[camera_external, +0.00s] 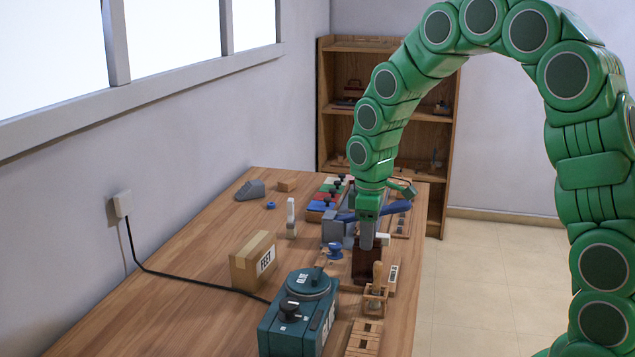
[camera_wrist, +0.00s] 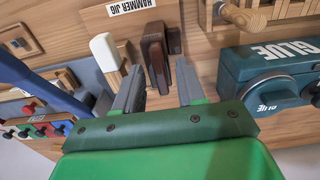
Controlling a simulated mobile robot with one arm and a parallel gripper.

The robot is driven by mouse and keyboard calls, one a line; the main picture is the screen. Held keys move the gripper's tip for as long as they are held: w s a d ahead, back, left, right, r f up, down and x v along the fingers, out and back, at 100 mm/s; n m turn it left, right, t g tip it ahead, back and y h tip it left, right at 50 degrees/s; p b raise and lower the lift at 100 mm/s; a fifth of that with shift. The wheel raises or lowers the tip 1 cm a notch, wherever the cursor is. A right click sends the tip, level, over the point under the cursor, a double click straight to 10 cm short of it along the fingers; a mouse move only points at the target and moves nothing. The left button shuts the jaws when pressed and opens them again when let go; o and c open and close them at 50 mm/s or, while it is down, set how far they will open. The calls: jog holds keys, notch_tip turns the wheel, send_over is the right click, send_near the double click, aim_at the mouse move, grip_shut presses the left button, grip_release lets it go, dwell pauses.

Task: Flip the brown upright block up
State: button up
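A dark brown upright block (camera_external: 366,264) stands near the right edge of the table, just below my gripper (camera_external: 367,240) in the external view. In the wrist view the brown block (camera_wrist: 155,50) lies ahead of my gripper (camera_wrist: 158,88), roughly between the fingers. A second dark brown piece (camera_wrist: 186,72) shows beside it, partly behind the right finger; I cannot tell whether it belongs to the same block. My gripper points down, its fingers are apart, and nothing is seen held. Contact with the block cannot be made out.
A white-topped piece (camera_wrist: 105,52) stands left of the brown block in the wrist view. A teal glue box (camera_external: 298,320), a cardboard box (camera_external: 253,260), and a grey vise-like tool with a blue handle (camera_external: 334,229) stand nearby. The left table surface (camera_external: 190,265) is mostly clear.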

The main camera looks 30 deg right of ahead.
grip_shut()
dwell(0.3)
jog(key=shift+w+d, duration=1.35)
jog(key=shift+d, duration=0.05)
grip_release()
